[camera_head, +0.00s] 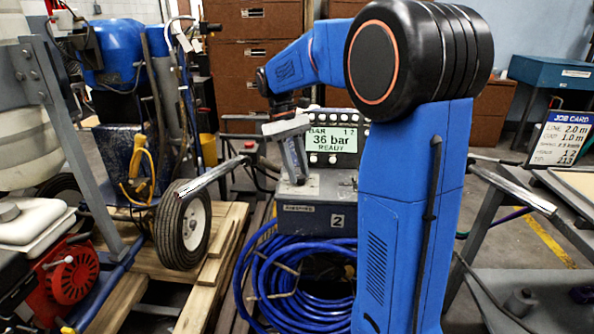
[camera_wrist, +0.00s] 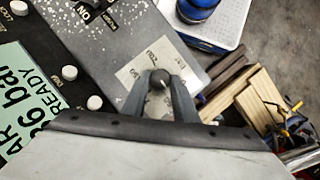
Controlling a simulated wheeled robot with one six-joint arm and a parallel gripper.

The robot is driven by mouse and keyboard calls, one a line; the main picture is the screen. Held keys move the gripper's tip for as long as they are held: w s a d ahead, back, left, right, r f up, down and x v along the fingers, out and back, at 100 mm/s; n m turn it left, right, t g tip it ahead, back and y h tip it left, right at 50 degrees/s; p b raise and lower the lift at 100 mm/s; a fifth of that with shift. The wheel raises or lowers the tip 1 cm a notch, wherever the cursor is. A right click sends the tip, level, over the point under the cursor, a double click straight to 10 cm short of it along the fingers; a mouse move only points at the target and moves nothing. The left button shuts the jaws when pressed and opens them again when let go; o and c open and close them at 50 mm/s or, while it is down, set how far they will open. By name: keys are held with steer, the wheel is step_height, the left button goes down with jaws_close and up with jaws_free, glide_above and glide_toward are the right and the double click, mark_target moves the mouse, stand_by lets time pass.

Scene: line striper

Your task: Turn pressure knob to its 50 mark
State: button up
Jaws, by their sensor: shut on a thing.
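The pressure knob (camera_wrist: 160,79) is a small dark round knob with a pale pointer line, on a light printed label plate (camera_wrist: 133,72) in the wrist view. My gripper (camera_wrist: 159,92) is shut on the knob, with a finger on either side. The scale print is too small and partly covered, so I cannot read the knob's setting. In the head view my gripper (camera_head: 295,172) points down at the console top, and its fingers hide the knob. The green display (camera_head: 329,139) reads 36 bar and READY. It also shows in the wrist view (camera_wrist: 22,105).
White buttons (camera_wrist: 95,102) line the display panel beside my gripper. Blue hose (camera_head: 290,285) coils below the console. A wheel (camera_head: 183,228) and wooden pallet (camera_head: 215,255) stand left. A job card (camera_head: 562,138) stands right. A blue container (camera_wrist: 199,5) shows in the wrist view.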

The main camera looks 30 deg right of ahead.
steer(key=shift+d+m+y, duration=0.15)
steer(key=shift+m+y, duration=0.35)
steer(key=shift+m, duration=0.8)
steer(key=o, duration=1.1)
steer(key=shift+c, duration=0.2)
steer(key=v, duration=1.7)
steer(key=shift+d+r, duration=0.15)
steer(key=shift+r, duration=0.05)
